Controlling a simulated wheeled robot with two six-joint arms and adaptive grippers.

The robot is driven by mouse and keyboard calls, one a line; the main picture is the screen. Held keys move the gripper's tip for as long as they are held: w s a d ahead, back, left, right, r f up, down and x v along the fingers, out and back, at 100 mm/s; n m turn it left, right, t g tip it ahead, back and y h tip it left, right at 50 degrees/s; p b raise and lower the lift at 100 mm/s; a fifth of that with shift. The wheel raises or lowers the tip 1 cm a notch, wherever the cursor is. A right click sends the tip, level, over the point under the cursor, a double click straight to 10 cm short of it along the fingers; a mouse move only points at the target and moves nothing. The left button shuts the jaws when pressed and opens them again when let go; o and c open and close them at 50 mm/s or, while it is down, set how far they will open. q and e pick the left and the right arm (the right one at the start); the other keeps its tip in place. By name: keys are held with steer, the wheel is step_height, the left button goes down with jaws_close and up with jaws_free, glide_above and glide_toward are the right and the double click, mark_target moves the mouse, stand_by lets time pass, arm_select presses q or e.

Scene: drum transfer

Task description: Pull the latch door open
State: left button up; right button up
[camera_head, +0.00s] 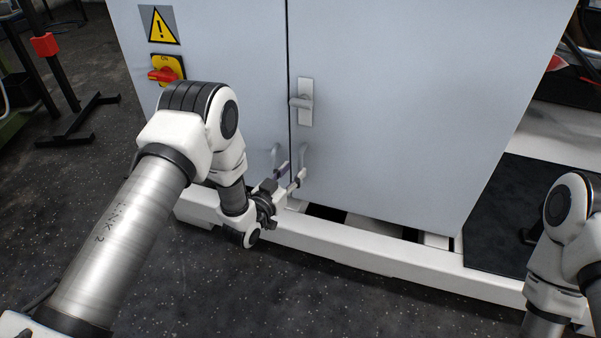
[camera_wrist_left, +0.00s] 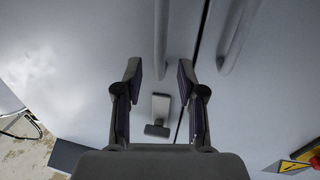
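The right cabinet door (camera_head: 400,110) looks shut, flush with the left door (camera_head: 230,50). Its grey latch (camera_head: 305,102) sits beside the seam, and also shows beyond my fingers in the left wrist view (camera_wrist_left: 160,110). Below it is the right door's bar handle (camera_head: 303,158). My left gripper (camera_head: 291,171) is low at the seam, close to this handle. In the left wrist view the fingers are open (camera_wrist_left: 160,72), and the bar handle (camera_wrist_left: 160,40) lines up with the gap between them; I see no grip on it. My right gripper is out of view.
The left door has its own bar handle (camera_head: 275,153) close beside my left gripper, plus a red-yellow switch (camera_head: 166,71) and a warning sign (camera_head: 159,25). A white base frame (camera_head: 350,240) runs under the cabinet. The dark floor in front is clear.

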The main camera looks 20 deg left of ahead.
mark_target(299, 165)
arm_select(q)
steer(key=b+x, duration=0.1)
steer(key=x, duration=0.3)
steer(key=shift+w+d+f+b, duration=0.1)
steer(key=shift+w+f+b, duration=0.1)
steer(key=shift+b, duration=0.1)
steer(key=shift+w+r, duration=0.15)
jaws_close()
